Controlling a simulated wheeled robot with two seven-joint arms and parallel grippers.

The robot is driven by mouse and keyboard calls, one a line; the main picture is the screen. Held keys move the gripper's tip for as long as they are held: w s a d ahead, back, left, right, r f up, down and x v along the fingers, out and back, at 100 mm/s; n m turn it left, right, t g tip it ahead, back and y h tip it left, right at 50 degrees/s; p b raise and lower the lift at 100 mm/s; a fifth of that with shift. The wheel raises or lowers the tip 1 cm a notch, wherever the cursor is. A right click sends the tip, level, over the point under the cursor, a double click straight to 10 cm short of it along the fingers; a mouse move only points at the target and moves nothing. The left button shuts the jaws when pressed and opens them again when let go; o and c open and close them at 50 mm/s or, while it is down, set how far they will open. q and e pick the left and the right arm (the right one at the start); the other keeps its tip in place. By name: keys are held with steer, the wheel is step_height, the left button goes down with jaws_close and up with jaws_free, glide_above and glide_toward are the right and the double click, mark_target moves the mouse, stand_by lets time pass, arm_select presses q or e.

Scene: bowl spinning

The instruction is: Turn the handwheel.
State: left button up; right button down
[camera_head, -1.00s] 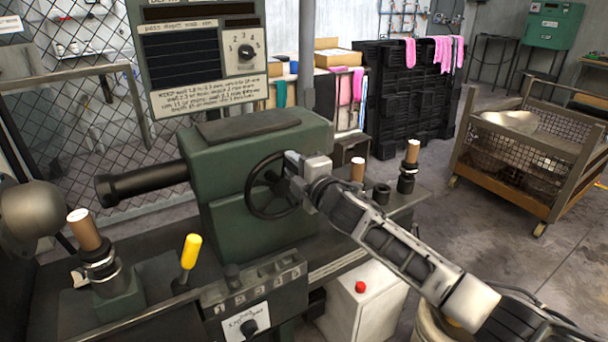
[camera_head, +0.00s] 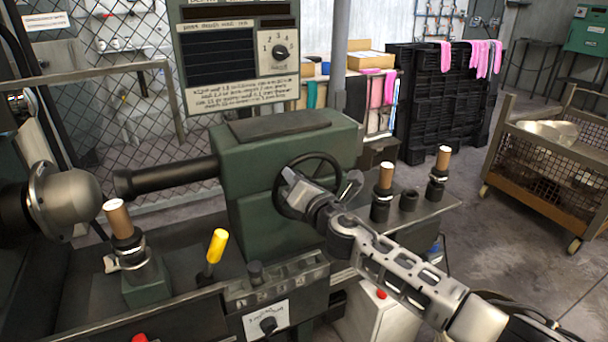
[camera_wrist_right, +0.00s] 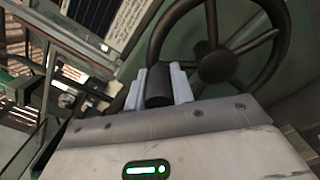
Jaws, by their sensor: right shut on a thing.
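The dark handwheel (camera_head: 315,156) stands on the front of the green machine housing, with a round rim and spokes. It also shows in the right wrist view (camera_wrist_right: 218,65). My right gripper (camera_head: 298,188) is in front of the wheel's lower left and covers part of the rim and hub. In the right wrist view, its pale fingers (camera_wrist_right: 158,88) stand on both sides of the wheel's dark cylindrical handle (camera_wrist_right: 158,85), shut on it. In the head view the handle is hidden by the gripper. My left gripper is not in view.
A dark bar (camera_head: 165,178) sticks out left of the green housing (camera_head: 250,150). A yellow-topped lever (camera_head: 217,246) and wooden-topped posts (camera_head: 385,177) stand on the machine bed. A wire-sided cart (camera_head: 550,165) stands at right, with open floor before it.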

steer(key=shift+s+a+f+n, duration=0.3)
steer(key=shift+a+f+n, duration=0.25)
steer(key=shift+n, duration=0.45)
steer(key=c, duration=1.2)
jaws_free()
steer(key=shift+s+d, duration=0.15)
steer(key=shift+s, duration=0.1)
steer(key=p+v, duration=0.1)
steer(key=v, duration=1.4)
steer(key=shift+s, duration=0.15)
